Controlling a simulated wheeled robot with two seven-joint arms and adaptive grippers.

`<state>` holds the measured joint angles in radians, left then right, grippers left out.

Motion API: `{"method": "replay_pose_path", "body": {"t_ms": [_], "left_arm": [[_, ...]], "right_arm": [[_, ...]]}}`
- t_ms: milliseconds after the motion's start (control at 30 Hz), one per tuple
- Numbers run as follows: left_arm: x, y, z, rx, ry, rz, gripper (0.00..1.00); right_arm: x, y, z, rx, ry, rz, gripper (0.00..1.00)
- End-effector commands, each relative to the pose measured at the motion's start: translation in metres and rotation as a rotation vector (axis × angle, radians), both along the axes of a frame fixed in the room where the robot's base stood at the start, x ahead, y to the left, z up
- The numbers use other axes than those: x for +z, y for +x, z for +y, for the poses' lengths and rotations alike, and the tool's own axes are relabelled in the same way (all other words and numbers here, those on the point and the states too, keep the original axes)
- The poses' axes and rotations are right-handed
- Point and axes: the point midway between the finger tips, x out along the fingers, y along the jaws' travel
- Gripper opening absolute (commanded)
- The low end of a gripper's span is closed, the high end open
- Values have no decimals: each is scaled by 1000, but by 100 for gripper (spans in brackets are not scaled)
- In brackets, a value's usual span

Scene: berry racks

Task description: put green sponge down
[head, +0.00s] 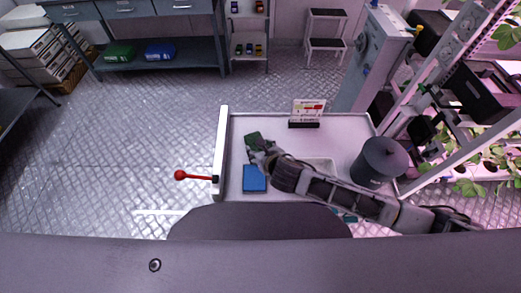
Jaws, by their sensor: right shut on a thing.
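The green sponge (253,138) is at the far left part of a white cart top (345,124). My right gripper (262,150) reaches in from the right and is shut on the sponge. The gripper partly covers the sponge's near side. I cannot tell whether the sponge touches the cart top. A blue sponge-like block (255,179) lies on the cart just nearer than the gripper. My left gripper is not in the picture.
A dark grey pot (378,161) stands at the cart's right, beside my right arm. A small sign (307,112) stands at the back edge. A white shallow tray (322,162) lies partly behind my arm. A lever with a red knob (180,175) sticks out left.

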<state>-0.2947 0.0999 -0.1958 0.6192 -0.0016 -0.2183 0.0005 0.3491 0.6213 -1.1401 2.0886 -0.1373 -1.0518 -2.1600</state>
Motion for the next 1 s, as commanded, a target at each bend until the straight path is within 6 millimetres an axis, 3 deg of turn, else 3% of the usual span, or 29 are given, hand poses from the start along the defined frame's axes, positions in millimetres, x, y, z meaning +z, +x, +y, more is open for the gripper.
{"method": "replay_pose_path", "body": {"t_ms": [100, 133, 300, 767, 1000], "left_arm": [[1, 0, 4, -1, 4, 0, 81], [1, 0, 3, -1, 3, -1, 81], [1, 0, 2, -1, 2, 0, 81], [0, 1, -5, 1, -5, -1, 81], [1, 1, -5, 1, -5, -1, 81]], "right_arm": [[-2, 0, 0, 0, -2, 0, 35], [-2, 0, 0, 0, -2, 0, 59], [-2, 0, 0, 0, 0, 0, 78], [1, 0, 0, 0, 0, -1, 78], [10, -11, -5, 1, -1, 0, 78]]}}
